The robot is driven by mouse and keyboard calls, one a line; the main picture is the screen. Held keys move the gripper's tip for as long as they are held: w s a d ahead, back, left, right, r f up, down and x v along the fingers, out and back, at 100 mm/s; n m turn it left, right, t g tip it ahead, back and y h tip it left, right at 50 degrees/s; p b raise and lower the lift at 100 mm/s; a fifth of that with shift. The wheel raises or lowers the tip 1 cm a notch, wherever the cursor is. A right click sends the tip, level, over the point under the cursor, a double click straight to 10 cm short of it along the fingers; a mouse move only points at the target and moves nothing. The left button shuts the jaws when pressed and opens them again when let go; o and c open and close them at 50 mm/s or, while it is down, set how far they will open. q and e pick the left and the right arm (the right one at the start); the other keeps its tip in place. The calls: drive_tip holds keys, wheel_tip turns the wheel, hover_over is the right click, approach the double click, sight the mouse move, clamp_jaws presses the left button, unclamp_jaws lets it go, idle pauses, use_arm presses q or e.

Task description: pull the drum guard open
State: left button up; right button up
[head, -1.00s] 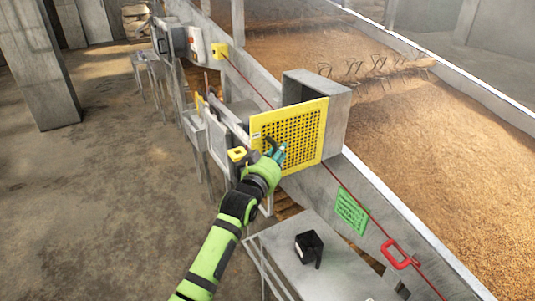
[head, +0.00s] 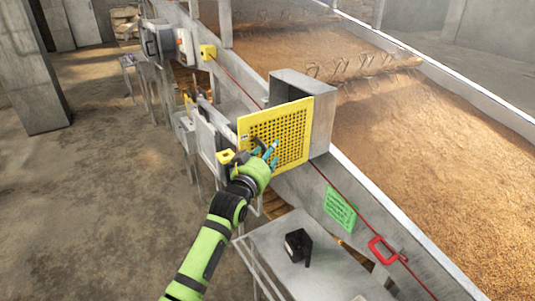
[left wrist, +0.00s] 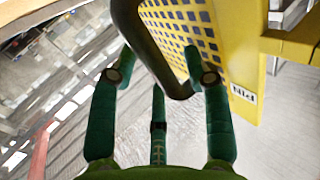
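The drum guard (head: 292,128) is a yellow perforated panel over the front of a grey metal box (head: 322,108). It looks closed against the box, and it also shows large in the left wrist view (left wrist: 222,45). A dark curved handle (left wrist: 140,45) stands out from the panel. My left gripper (head: 269,151) is at the lower left of the guard, by the handle. In the left wrist view its teal fingers (left wrist: 160,62) are spread, with the handle running between them. I cannot tell whether any finger touches it. My right gripper is not in view.
A grey table with a black box (head: 298,246) stands below the guard. A red handle (head: 383,250) hangs on a red cable along the trough wall, near a green sign (head: 339,208). Grain (head: 440,160) fills the trough. The floor at left is open.

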use_arm(q)
drive_tip(key=v, duration=1.2)
idle(0.3)
drive_tip(key=s+a+f+n+g+y, duration=0.1)
drive_tip(key=a+f+g+y, duration=0.2)
drive_tip(key=f, duration=1.7)
drive_tip(key=s+a+f+g+y, duration=0.15)
drive_tip(key=s+f, duration=0.25)
drive_tip(key=f, duration=0.4)
drive_tip(key=s+a+f+n+g, duration=0.1)
drive_tip(key=s+a+f+g, duration=0.2)
drive_tip(key=f, duration=0.4)
drive_tip(key=s+a+f+y, duration=0.1)
drive_tip(key=s+a+f, duration=0.1)
drive_tip(key=s+f, duration=0.45)
drive_tip(key=s+a+f+g+y, duration=0.1)
drive_tip(key=s+a+f+g, duration=0.15)
drive_tip(key=s+f, duration=0.6)
drive_tip(key=s+a+f+g, duration=0.2)
drive_tip(key=s+a+f, duration=0.1)
drive_tip(key=s+f, duration=0.55)
drive_tip(key=s+a+f+g, duration=0.1)
drive_tip(key=s+a+f, duration=0.1)
drive_tip(key=s, duration=0.8)
drive_tip(key=s+a+f+g, duration=0.2)
drive_tip(key=s, duration=0.8)
drive_tip(key=shift+s+y+b, duration=0.2)
drive_tip(key=shift+y+b, duration=0.15)
drive_tip(key=shift+y, duration=0.1)
